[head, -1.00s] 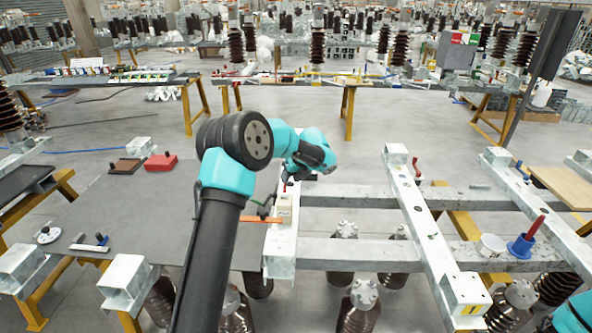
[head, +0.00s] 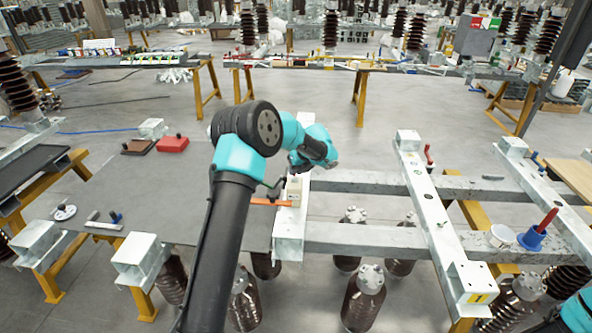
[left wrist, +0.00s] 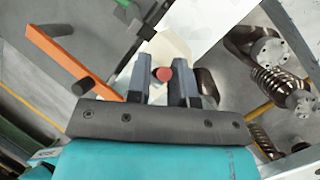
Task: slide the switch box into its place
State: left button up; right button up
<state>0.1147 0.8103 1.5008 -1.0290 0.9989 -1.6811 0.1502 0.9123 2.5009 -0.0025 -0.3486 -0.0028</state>
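A small cream box (head: 293,189), which looks like the switch box, sits on the white steel beam (head: 289,226) in the middle of the head view. My left gripper (head: 300,172) is just above and behind it, its fingertips largely hidden by the wrist. In the left wrist view, two dark fingers (left wrist: 163,80) stand apart, with a round red knob (left wrist: 163,74) between them. A pale surface (left wrist: 168,47) lies beyond. Whether the fingers press on the knob is unclear.
An orange bar (head: 270,202) sticks out left of the box; it also shows in the left wrist view (left wrist: 72,62). A green-handled tool (head: 273,186) is close by. Grey cross beams (head: 365,238) run right. A blue cup with a red handle (head: 535,237) stands at right.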

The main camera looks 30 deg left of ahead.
aim_at(289, 186)
pick_arm(q)
grip_shut()
jog(key=shift+s+d, duration=0.4)
jog(key=shift+s, duration=0.35)
jog(key=shift+s+d, duration=0.35)
jog(key=shift+s, duration=0.4)
jog(key=shift+s+d, duration=0.4)
jog(key=shift+s, duration=0.35)
jog(key=shift+o, duration=2.1)
grip_release()
jog(key=shift+r, duration=0.1)
jog(key=v, duration=1.7)
